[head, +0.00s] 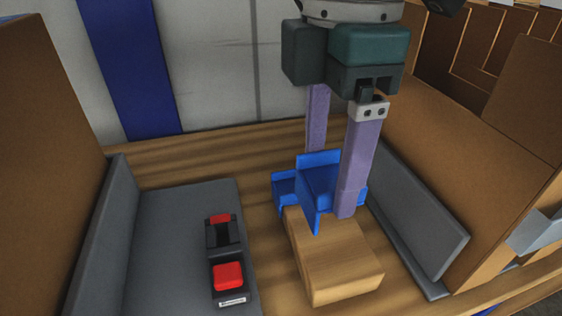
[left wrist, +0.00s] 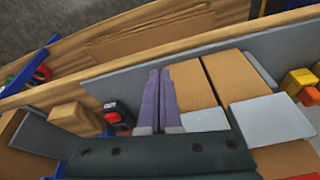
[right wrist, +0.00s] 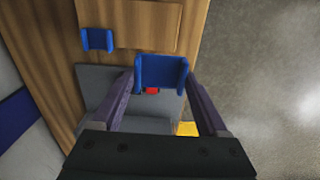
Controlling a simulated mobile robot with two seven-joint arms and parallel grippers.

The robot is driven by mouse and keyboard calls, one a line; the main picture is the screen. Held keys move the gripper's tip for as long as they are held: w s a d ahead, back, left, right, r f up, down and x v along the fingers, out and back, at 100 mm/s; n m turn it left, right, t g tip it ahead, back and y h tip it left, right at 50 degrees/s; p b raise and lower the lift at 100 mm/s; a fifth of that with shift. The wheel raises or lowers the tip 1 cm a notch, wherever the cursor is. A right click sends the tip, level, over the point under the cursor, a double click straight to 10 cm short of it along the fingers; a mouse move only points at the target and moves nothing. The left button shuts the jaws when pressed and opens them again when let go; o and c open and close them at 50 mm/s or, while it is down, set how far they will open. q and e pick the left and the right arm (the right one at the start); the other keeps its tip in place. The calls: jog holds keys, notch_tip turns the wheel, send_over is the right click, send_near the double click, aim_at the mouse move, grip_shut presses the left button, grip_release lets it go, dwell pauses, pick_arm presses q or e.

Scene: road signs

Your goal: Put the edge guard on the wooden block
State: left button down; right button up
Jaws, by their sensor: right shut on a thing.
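My right gripper (head: 332,182) is shut on a blue edge guard (head: 322,180), an angled piece that also shows between its fingers in the right wrist view (right wrist: 162,72). The guard is at the far end of the wooden block (head: 335,262); I cannot tell whether they touch. The block lies on the wooden table and also shows in the right wrist view (right wrist: 135,28). A second blue piece (head: 283,190) is at the block's far left corner, partly hidden by the held guard. My left gripper (left wrist: 161,72) shows only in the left wrist view, its fingers together and empty.
Left of the block, a dark device with a red button (head: 228,276) stands on a grey panel (head: 165,225). A grey angled piece (head: 415,210) and brown boards (head: 460,140) stand at the right. A brown board (head: 50,170) stands at the left.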

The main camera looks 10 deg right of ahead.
aim_at(327, 184)
notch_tip(327, 184, down, 6)
jog(key=shift+r+b, duration=0.15)
jog(key=shift+b, duration=0.55)
notch_tip(327, 184, down, 4)
jog(key=shift+f+b, duration=0.2)
jog(key=shift+b, duration=0.75)
jog(key=shift+f, duration=0.4)
jog(key=shift+f, duration=0.3)
jog(key=shift+f, duration=0.35)
jog(key=o, duration=1.2)
jog(key=shift+o, duration=0.2)
